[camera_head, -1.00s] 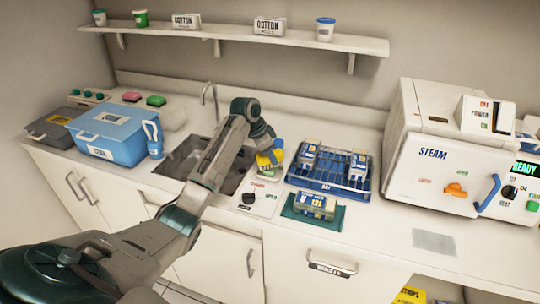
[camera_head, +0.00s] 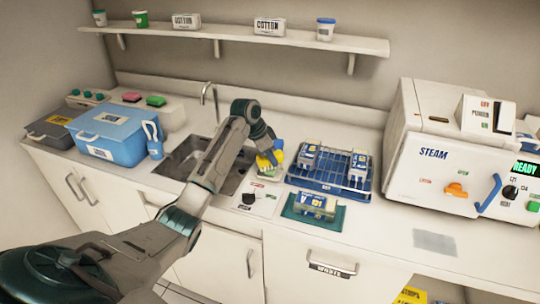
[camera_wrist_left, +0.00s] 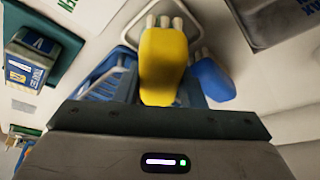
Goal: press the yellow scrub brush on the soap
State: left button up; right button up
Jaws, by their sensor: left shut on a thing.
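The yellow scrub brush (camera_wrist_left: 163,62) is in my left gripper, just ahead of the palm in the wrist view. In the head view a little of its yellow (camera_head: 279,145) shows beside the gripper. My left gripper (camera_head: 268,160) is shut on the brush, low over the counter at the right edge of the sink. A small pale and green item (camera_head: 267,175), perhaps the soap in its dish, sits right under the gripper, mostly covered. I cannot tell whether the brush touches it. A blue piece (camera_wrist_left: 212,80) shows beside the brush in the wrist view.
A blue rack (camera_head: 330,186) with several packs stands right of the gripper. A pack (camera_head: 316,203) lies on a green mat (camera_head: 335,216) in front. The sink (camera_head: 190,155) and faucet (camera_head: 210,93) are to the left. The steam unit (camera_head: 430,175) stands far right.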

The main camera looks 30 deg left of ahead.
aim_at(277, 152)
pick_arm(q)
jog(key=shift+f, duration=0.35)
dwell(0.7)
jog(key=shift+p, duration=0.35)
dwell(0.7)
jog(key=shift+f, duration=0.15)
dwell(0.9)
notch_tip(277, 152, up, 7)
jog(key=p, duration=0.8)
dwell(0.4)
